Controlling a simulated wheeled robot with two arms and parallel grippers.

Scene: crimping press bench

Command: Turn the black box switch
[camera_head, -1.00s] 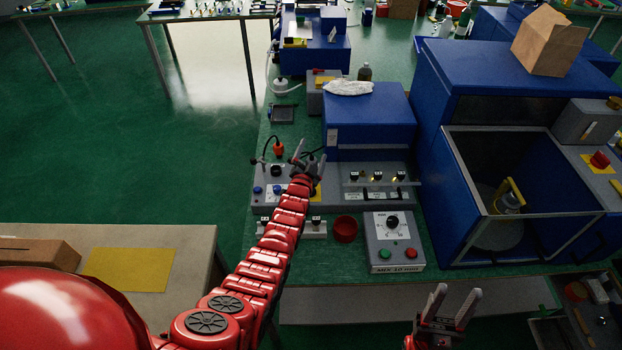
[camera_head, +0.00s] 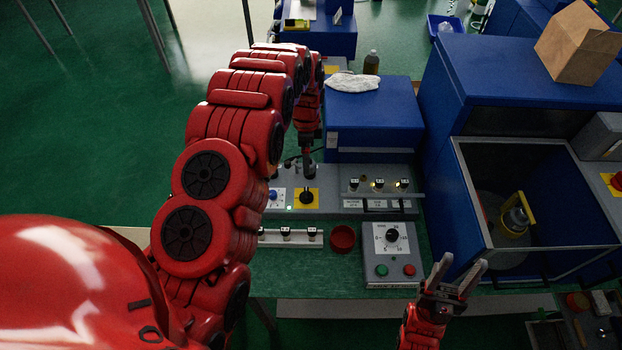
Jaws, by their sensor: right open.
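A black rotary switch (camera_head: 306,197) sits on a yellow plate on the grey control panel (camera_head: 335,212) in front of a blue box. My left arm arches over from the left, and its gripper (camera_head: 307,172) points down just above this switch. I cannot tell whether it touches the switch, and its fingers are too small and dark to read. Another black knob (camera_head: 392,235) with a white dial is on a grey box to the right, above a green and a red button. My right gripper (camera_head: 455,275) is open and empty, low in front of the bench.
A blue knob (camera_head: 272,194) is left of the yellow plate. A row of small switches (camera_head: 286,233) and a red round cup (camera_head: 342,239) stand in front of the panel. The large blue open-topped machine (camera_head: 480,190) fills the right. My left arm hides the bench's left part.

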